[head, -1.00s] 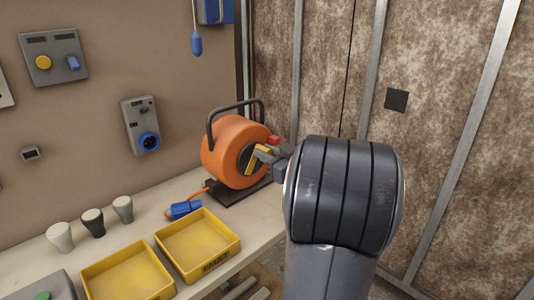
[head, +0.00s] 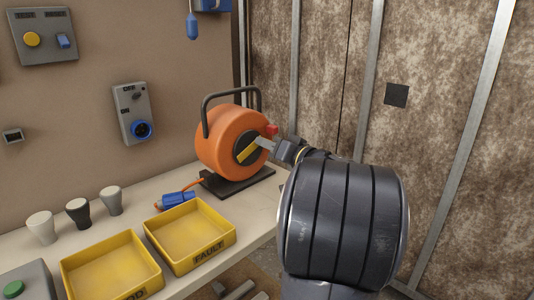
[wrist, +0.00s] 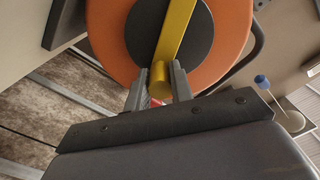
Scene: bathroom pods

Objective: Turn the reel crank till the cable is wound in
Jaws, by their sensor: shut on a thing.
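The orange cable reel (head: 218,144) stands upright on its dark base on the bench, under a black carrying handle. Its yellow crank (head: 247,151) lies across the dark hub, slanting up to the right. My gripper (head: 265,144) is at the crank's outer end. In the wrist view, my gripper (wrist: 158,84) has its two fingers around the yellow crank knob (wrist: 159,74) and is shut on it. A short orange cable (head: 198,182) runs from the reel's foot to a blue plug (head: 174,200) on the bench. The cable wound inside is hidden.
Two yellow trays (head: 207,248) (head: 88,275) lie in front of the reel. Several cups (head: 77,212) stand to their left. A grey socket box (head: 133,113) is on the wall behind. A panelled wall (head: 445,130) stands at the right.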

